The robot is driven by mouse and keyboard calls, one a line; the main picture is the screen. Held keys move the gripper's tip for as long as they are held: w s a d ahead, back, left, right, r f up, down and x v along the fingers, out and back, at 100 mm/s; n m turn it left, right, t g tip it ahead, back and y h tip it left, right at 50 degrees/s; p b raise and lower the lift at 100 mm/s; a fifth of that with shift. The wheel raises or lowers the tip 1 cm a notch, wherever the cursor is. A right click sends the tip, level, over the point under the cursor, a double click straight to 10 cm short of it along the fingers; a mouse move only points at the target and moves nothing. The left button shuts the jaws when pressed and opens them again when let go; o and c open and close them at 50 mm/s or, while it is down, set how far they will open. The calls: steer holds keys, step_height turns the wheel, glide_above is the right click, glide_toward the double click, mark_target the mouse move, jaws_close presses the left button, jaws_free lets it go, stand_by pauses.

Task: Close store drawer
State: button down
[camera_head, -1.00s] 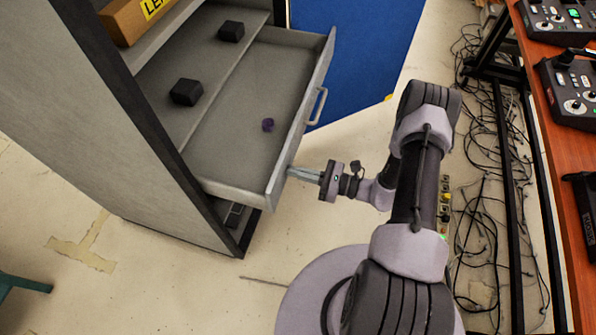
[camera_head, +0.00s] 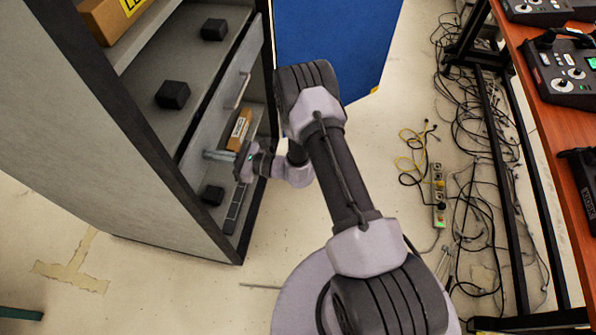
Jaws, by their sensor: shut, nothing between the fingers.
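The grey drawer (camera_head: 216,118) sits pushed into the cabinet (camera_head: 110,130), with its front about in line with the cabinet's opening. Its handle (camera_head: 238,92) faces right. The inside of the drawer is hidden. My gripper (camera_head: 207,154) is shut and empty. Its tips are at the lower near part of the drawer front and appear to touch it.
Black blocks (camera_head: 173,95) lie on a cabinet shelf, with a cardboard box (camera_head: 112,18) above. A lower shelf holds another box (camera_head: 239,129). A blue panel (camera_head: 335,45) stands behind. Cables and a power strip (camera_head: 438,195) lie right, by the red table (camera_head: 545,130).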

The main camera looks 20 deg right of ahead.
mark_target(201, 152)
steer(key=x, duration=0.3)
steer(key=shift+w+a+b, duration=0.15)
steer(key=shift+a+b, duration=0.1)
steer(key=shift+b, duration=0.05)
steer(key=shift+w+r, duration=0.1)
steer(key=shift+r, duration=0.15)
steer(key=shift+w, duration=0.1)
